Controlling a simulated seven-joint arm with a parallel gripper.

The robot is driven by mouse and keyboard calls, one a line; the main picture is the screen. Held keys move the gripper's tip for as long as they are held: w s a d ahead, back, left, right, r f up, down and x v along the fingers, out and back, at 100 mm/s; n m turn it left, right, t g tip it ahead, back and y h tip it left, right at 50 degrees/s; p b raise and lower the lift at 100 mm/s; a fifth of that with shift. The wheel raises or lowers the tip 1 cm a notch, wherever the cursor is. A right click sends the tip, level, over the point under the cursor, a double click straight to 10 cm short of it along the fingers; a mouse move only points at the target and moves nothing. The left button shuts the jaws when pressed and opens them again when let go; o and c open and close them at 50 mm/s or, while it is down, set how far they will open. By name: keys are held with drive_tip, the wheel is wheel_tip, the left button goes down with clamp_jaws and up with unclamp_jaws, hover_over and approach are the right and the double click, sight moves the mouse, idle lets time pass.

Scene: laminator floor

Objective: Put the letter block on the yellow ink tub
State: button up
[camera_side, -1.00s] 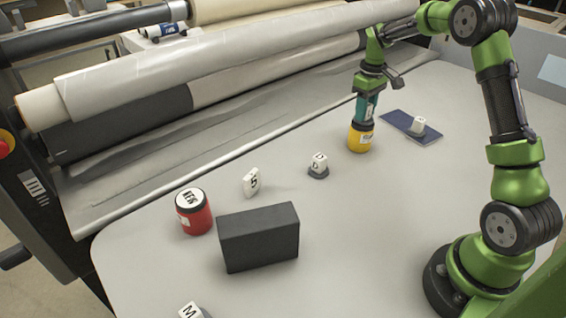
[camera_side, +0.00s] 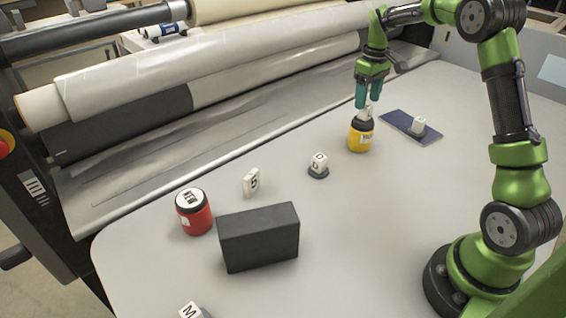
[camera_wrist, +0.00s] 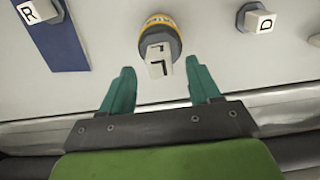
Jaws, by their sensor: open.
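The yellow ink tub (camera_side: 360,139) with a dark lid stands upright on the table, right of centre in the side view. It also shows at the top of the wrist view (camera_wrist: 158,20). A white letter block (camera_side: 367,112) rests on the tub's lid; its letter, which looks like an L, faces the wrist camera (camera_wrist: 158,60). My gripper (camera_side: 368,105) is above the tub with its teal fingers apart.
A white block (camera_side: 418,124) marked R sits on a dark blue mat (camera_side: 398,121). Block D (camera_side: 319,160) stands on a dark base, block S (camera_side: 251,183) further left. A red tub (camera_side: 194,213), black box (camera_side: 258,238) and block M (camera_side: 190,311) are nearer the camera.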

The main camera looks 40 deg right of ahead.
wheel_tip(320, 180, up, 8)
drive_tip(key=f, duration=0.1)
drive_tip(key=s+a+r+t, duration=0.25)
drive_tip(key=a+r, duration=0.25)
drive_tip(key=a, duration=0.3)
drive_tip(key=s+a+f+m+t+y, duration=0.2)
drive_tip(key=s+a+m+t, duration=0.2)
drive_tip(key=s+a, duration=1.2)
drive_tip(key=shift+s+a+t, duration=0.35)
drive_tip(key=shift+s+a, duration=0.05)
drive_tip(key=shift+s, duration=0.6)
